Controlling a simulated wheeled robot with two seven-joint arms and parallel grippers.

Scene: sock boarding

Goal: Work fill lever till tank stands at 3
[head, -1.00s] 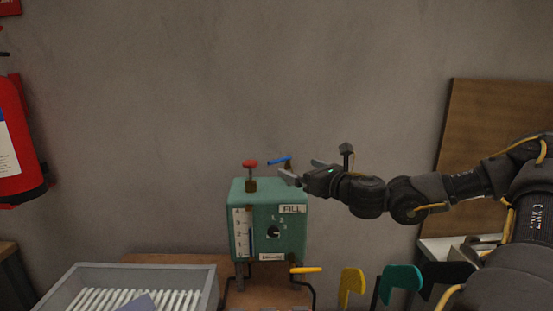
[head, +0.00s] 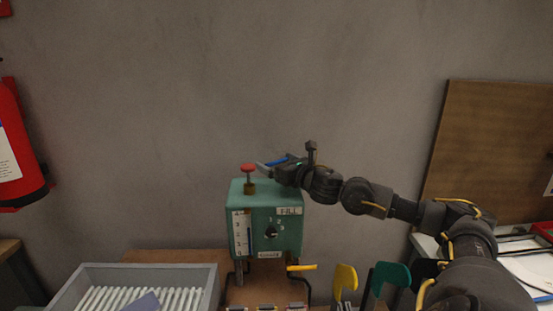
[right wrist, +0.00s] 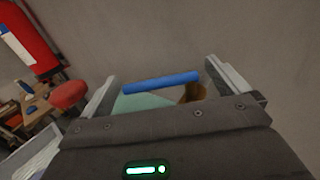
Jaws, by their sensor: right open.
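The green tank box (head: 290,240) stands on the bench, with a white level gauge (head: 241,236), a FILL label and a small numbered dial (head: 271,231) on its front. The exact gauge level is too small to read. A blue-handled lever (right wrist: 160,83) rises from a brass mount on top; in the head view it is partly hidden by my right gripper (head: 269,167). My right gripper is open, with its fingers on either side of the blue handle in the right wrist view; contact cannot be told. My left gripper is not in view.
A red knob (head: 247,168) on a brass stem stands on the box just left of my gripper. A yellow handle (head: 301,267) sticks out low on the right. A grey tray (head: 209,290) of white rods stands left; yellow (head: 345,279) and green (head: 391,276) hooked pieces stand right.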

